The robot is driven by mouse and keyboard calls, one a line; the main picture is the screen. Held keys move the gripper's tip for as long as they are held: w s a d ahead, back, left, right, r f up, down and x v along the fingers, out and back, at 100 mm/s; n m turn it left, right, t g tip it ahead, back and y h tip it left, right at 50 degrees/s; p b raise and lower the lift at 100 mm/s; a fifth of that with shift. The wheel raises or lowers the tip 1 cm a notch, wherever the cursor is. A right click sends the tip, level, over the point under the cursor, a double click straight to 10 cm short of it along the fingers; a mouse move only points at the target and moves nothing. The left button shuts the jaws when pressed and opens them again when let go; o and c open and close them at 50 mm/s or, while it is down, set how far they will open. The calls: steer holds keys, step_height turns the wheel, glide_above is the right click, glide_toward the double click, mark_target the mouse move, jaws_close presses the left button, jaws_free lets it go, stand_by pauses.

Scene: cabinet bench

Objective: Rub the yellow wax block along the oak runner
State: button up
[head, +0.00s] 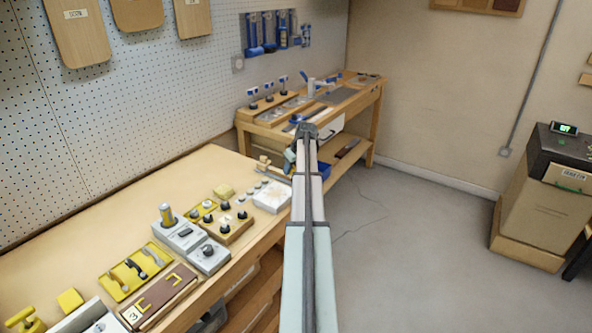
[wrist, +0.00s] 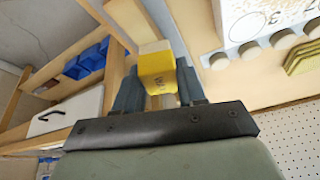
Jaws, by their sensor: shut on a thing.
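In the wrist view a pale wooden strip (wrist: 128,17) shows just beyond the block. It may be the oak runner, but I cannot tell it surely from the bench edge, nor whether the block touches it. In the head view my arm reaches to the far end of the near bench and hides the fingers and block. A small wooden piece (head: 263,161) stands at that end, left of my arm.
The near bench (head: 120,217) holds a white block (head: 272,196), a knobbed wooden board (head: 228,226), grey devices and a yellow tool tray (head: 134,270). A second bench (head: 362,96) stands beyond, with blue bins (wrist: 88,58) below.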

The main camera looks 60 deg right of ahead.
mark_target(267, 163)
steer(key=shift+w, duration=2.2)
steer(key=shift+w+f, duration=0.1)
steer(key=shift+w, duration=2.7)
steer(key=shift+w+r, duration=0.2)
steer(key=shift+w, duration=0.75)
jaws_close()
steer(key=shift+s+r, duration=0.1)
steer(key=shift+s, duration=1.95)
steer(key=shift+s+f, duration=0.15)
steer(key=shift+s, duration=1.85)
steer(key=shift+s+f, duration=0.15)
steer(key=shift+s, duration=1.8)
steer(key=shift+s+r, duration=0.15)
steer(key=shift+s, duration=1.65)
steer(key=shift+s+r, duration=0.1)
steer(key=shift+s, duration=1.65)
steer(key=shift+r, duration=0.15)
steer(key=shift+r, duration=2.9)
